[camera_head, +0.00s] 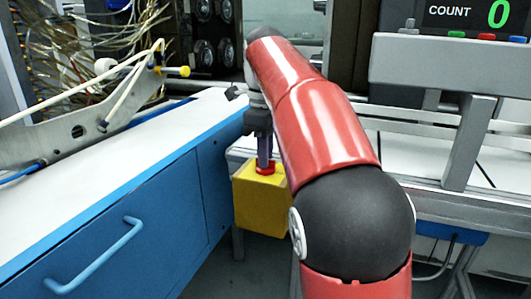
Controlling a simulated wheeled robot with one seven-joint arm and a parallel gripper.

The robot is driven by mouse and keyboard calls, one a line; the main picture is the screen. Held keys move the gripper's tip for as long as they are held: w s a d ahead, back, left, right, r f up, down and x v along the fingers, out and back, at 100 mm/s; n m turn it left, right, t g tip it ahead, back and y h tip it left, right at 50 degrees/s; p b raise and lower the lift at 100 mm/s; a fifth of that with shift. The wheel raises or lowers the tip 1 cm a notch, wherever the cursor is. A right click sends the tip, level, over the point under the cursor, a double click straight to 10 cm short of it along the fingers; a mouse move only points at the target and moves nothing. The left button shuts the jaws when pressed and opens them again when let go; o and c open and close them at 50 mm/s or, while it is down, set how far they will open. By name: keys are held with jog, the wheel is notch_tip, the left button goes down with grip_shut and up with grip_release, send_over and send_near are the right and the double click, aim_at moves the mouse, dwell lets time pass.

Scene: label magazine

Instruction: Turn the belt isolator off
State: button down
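The belt isolator is a yellow box (258,207) with a red knob (265,169) on its top, just left of the middle of the view. My gripper (264,157) points down from above, with its fingertips at the red knob. The fingers overlap in this view, so I cannot tell if they are closed on the knob or only around it. The knob's turned position is too small to read. My red arm hides the right side of the yellow box.
A blue cabinet (130,232) with a white top stands at the left, close to the yellow box. A grey conveyor frame (468,135) stands at the right, with a counter display (472,16) reading 0. Cables and a metal bracket (75,130) are at the upper left.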

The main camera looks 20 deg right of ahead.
jog(key=shift+n+p, duration=0.3)
jog(key=shift+r+n+p, duration=0.2)
jog(key=shift+n+p, duration=1)
jog(key=n+p, duration=0.2)
jog(key=n, duration=0.2)
jog(key=shift+f+n, duration=0.1)
jog(key=shift+n, duration=0.2)
jog(key=n, duration=0.5)
jog(key=shift+f+p, duration=0.15)
jog(key=shift+p, duration=0.15)
jog(key=n, duration=0.5)
jog(key=shift+n, duration=0.3)
jog(key=c, duration=1.5)
grip_release()
